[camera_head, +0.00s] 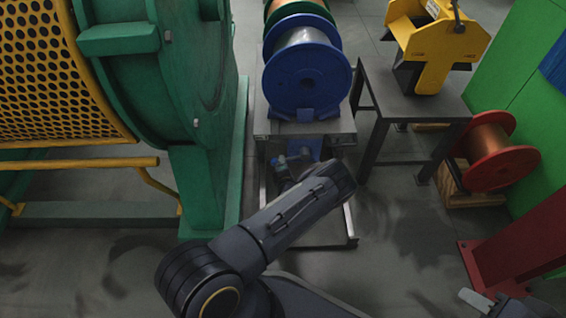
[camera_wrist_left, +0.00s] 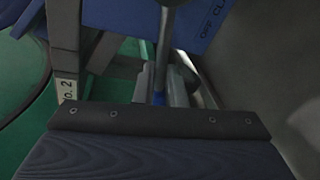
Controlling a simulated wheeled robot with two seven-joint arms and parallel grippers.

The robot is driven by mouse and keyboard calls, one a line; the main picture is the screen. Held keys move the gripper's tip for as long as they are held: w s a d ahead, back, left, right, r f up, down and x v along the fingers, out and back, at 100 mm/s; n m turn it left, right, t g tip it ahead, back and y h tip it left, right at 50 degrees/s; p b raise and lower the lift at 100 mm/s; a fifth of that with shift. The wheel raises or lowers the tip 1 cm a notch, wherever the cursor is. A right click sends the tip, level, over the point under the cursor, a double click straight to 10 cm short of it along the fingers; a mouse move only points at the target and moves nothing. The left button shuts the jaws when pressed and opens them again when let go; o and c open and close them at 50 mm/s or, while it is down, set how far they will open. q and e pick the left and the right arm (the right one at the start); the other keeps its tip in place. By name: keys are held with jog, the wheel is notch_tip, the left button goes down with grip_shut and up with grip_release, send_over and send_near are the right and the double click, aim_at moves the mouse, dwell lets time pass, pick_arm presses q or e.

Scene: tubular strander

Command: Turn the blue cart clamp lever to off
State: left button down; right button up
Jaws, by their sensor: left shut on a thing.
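The cart (camera_head: 338,125) carrying the blue spool (camera_head: 305,82) stands at the centre. A blue plate (camera_wrist_left: 207,25) with partly visible "OFF CLA..." lettering is in the left wrist view. The clamp lever shows there as a dark rod (camera_wrist_left: 167,40) coming down towards my fingers, with a blue part between them. My left gripper (camera_wrist_left: 161,88) is shut on the lever. In the head view this gripper (camera_head: 294,168) is at the cart's near side, partly hidden by my forearm. Part of my right gripper (camera_head: 476,300) shows at the lower right; its fingers are unclear.
A green machine (camera_head: 195,110) with a yellow perforated guard (camera_head: 50,75) stands close on the left. A dark table (camera_head: 430,106) holding a yellow device (camera_head: 435,45) is on the right. A red spool (camera_head: 493,157) and a red post (camera_head: 515,245) stand farther right. Floor between is clear.

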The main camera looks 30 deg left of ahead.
pick_arm(q)
jog(key=c, duration=1.5)
grip_release()
jog(key=shift+f, duration=0.1)
jog(key=p+v, duration=0.3)
jog(key=v, duration=0.4)
jog(key=shift+s+d, duration=0.3)
